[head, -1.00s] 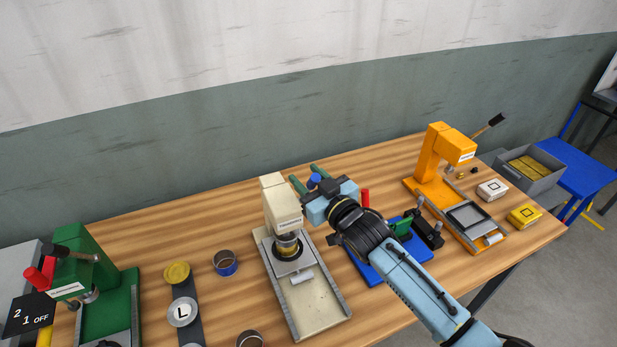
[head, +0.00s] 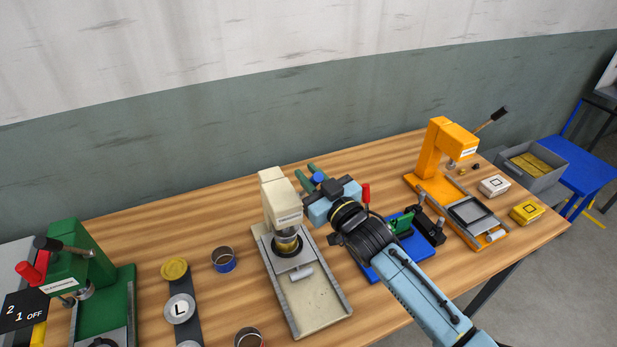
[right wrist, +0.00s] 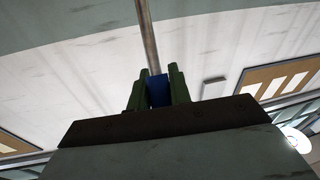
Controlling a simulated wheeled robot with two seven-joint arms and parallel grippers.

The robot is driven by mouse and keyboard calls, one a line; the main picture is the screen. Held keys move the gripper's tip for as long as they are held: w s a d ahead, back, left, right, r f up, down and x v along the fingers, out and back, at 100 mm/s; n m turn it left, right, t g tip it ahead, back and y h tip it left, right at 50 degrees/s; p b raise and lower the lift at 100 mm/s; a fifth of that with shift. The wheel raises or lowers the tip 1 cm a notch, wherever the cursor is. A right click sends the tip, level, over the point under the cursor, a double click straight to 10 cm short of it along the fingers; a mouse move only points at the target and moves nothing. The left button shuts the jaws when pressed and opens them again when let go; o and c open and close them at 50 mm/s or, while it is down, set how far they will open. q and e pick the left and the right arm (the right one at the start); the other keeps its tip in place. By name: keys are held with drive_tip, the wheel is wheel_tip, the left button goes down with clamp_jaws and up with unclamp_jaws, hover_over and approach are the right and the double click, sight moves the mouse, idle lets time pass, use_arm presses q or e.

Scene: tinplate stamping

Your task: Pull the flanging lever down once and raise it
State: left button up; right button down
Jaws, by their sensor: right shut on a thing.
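The cream press (head: 282,200) stands upright on the table near the middle of the head view, with a can (head: 287,243) under its head. My right gripper (head: 315,178) is behind and right of the press head, its green fingers closed around a blue knob (head: 318,179). In the right wrist view the blue knob (right wrist: 158,90) sits between the two green fingers, and a metal lever rod (right wrist: 148,38) runs up from it. The rod is hidden in the head view. My left gripper is out of view.
A green press (head: 90,260) stands at the left and an orange press (head: 435,160) at the right. A blue fixture (head: 385,268) lies under my right arm. A can with a blue band (head: 223,260) and a dark strip with lids (head: 188,330) lie left of the cream press.

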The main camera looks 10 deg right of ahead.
drive_tip(key=s+d+f+n+t+y+b, duration=0.1)
drive_tip(key=s+f+t+y+b, duration=0.2)
drive_tip(key=b, duration=1.1)
drive_tip(key=shift+s+d+f+n+t, duration=0.3)
drive_tip(key=shift+s+f+t, duration=0.55)
drive_tip(key=shift+f+t, duration=0.1)
